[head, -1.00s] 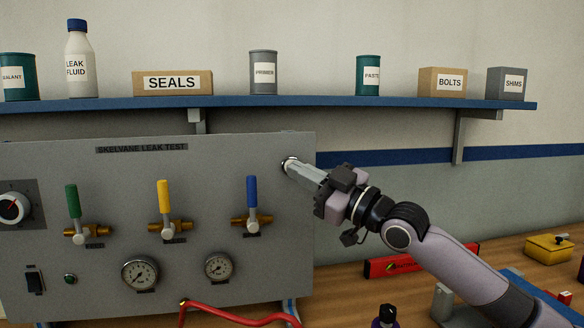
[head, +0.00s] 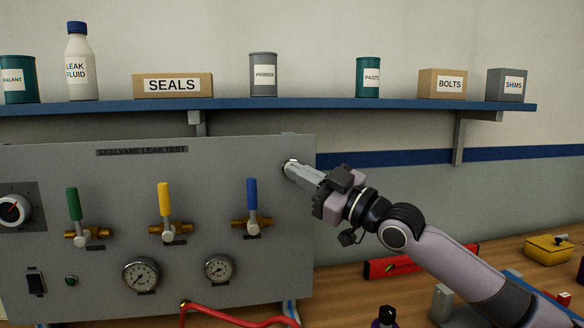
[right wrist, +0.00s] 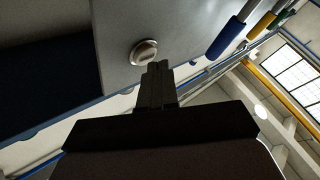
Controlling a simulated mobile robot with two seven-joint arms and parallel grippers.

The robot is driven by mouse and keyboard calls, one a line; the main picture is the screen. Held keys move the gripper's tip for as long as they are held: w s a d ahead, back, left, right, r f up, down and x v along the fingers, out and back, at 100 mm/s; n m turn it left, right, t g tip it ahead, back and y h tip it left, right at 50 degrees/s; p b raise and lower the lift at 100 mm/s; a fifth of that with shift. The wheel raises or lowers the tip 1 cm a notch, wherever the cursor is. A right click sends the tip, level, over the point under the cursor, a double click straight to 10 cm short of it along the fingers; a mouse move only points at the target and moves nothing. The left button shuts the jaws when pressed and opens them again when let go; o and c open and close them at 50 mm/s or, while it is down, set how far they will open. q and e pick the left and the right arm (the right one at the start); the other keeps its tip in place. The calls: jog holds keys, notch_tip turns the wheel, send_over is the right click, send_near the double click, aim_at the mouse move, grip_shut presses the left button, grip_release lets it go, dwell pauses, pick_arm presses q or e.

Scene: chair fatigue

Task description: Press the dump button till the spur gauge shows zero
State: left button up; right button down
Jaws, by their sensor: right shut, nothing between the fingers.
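The grey leak test panel (head: 110,215) stands at the left. A round metal button (head: 290,165) is near its upper right corner, partly hidden by my right gripper (head: 296,170). The right gripper is shut and empty, its tips at the button. In the right wrist view the button (right wrist: 144,52) shows just beyond the fingertips (right wrist: 158,66); I cannot tell whether they touch. Two round gauges, a larger one (head: 141,275) and a smaller one (head: 219,268), sit low on the panel. Their labels and needle readings are too small to read. My left gripper is out of view.
Green (head: 74,205), yellow (head: 165,199) and blue (head: 252,194) valve levers stand upright left of the button. A blue shelf (head: 350,103) with boxes and cans runs above. A red hose (head: 225,317) lies below the panel.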

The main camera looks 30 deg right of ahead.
jog(key=shift+w+d, duration=0.1)
jog(key=shift+w, duration=0.25)
dwell(0.7)
dwell(0.3)
jog(key=shift+s+a, duration=0.2)
jog(key=shift+s, duration=0.55)
jog(key=shift+s+a, duration=0.2)
jog(key=shift+s, duration=0.6)
jog(key=shift+s+a, duration=0.2)
jog(key=shift+s, duration=0.65)
jog(key=shift+s+a, duration=0.2)
jog(key=shift+s, duration=0.6)
